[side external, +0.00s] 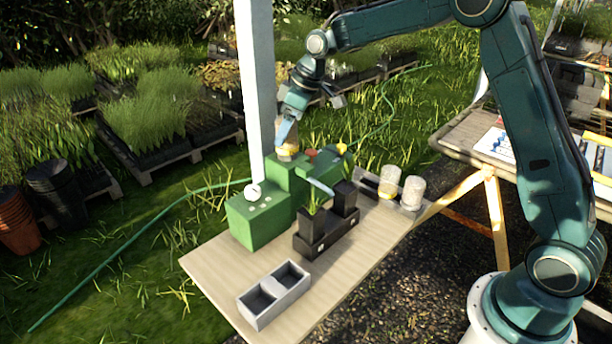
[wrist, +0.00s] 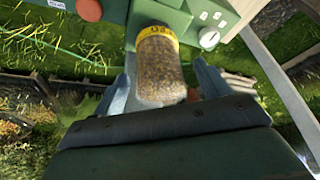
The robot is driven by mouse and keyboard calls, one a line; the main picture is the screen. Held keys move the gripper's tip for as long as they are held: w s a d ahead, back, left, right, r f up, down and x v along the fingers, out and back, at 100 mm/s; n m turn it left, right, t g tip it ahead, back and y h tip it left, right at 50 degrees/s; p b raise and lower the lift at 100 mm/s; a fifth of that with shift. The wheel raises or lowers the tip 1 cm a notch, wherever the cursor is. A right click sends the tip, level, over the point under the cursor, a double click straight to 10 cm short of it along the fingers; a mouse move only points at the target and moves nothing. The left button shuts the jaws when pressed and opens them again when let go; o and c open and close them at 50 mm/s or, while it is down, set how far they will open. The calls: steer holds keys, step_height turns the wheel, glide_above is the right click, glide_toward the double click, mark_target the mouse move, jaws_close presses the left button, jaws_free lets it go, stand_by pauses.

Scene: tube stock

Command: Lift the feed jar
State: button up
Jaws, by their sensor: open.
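The feed jar (wrist: 161,68) is a clear jar full of brown grains with a yellow band. In the wrist view it sits between the two fingers of my gripper (wrist: 163,85), with a gap on the right side; contact on the left is unclear. In the side external view my gripper (side external: 287,135) points down at the jar (side external: 288,151), which is small there and stands on the green machine (side external: 258,222). My gripper is open around the jar. The jar's far end is hidden against the green machine.
A white post (side external: 256,90) rises close beside the machine. Potted seedlings in a black tray (side external: 327,240), a grey two-part box (side external: 274,294) and two jars on a small tray (side external: 404,206) share the wooden table (side external: 222,286). The table's front right is bare.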

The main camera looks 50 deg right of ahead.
steer(key=shift+x, duration=1.2)
steer(key=c, duration=1.1)
steer(key=shift+c, duration=0.2)
steer(key=shift+r, duration=0.15)
steer(key=shift+r, duration=4.9)
